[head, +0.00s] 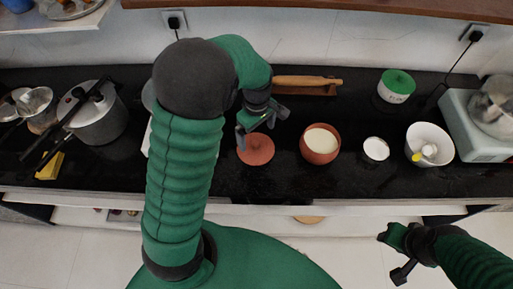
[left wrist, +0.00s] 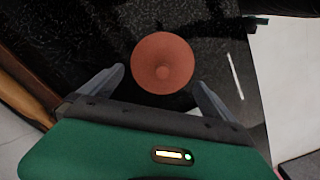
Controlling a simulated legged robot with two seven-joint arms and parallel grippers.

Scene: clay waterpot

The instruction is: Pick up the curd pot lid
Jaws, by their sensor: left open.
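The curd pot lid (head: 257,152) is a round reddish-brown clay disc with a small knob, lying on the black counter left of the clay curd pot (head: 306,150), which is filled with white curd. My left gripper (head: 261,124) is open just above and behind the lid in the head view. In the left wrist view, the lid (left wrist: 164,52) shows its knob facing up, ahead of and between my open left fingers (left wrist: 160,78), with nothing held. My right gripper (head: 391,259) is open and empty in front of the counter at lower right.
A rolling pin (head: 307,81) lies behind. A small white bowl (head: 376,149), a larger white bowl (head: 430,144) and a green-lidded jar (head: 397,85) stand to the right. A pressure cooker (head: 97,120) stands at left. The counter's front edge runs just before the lid.

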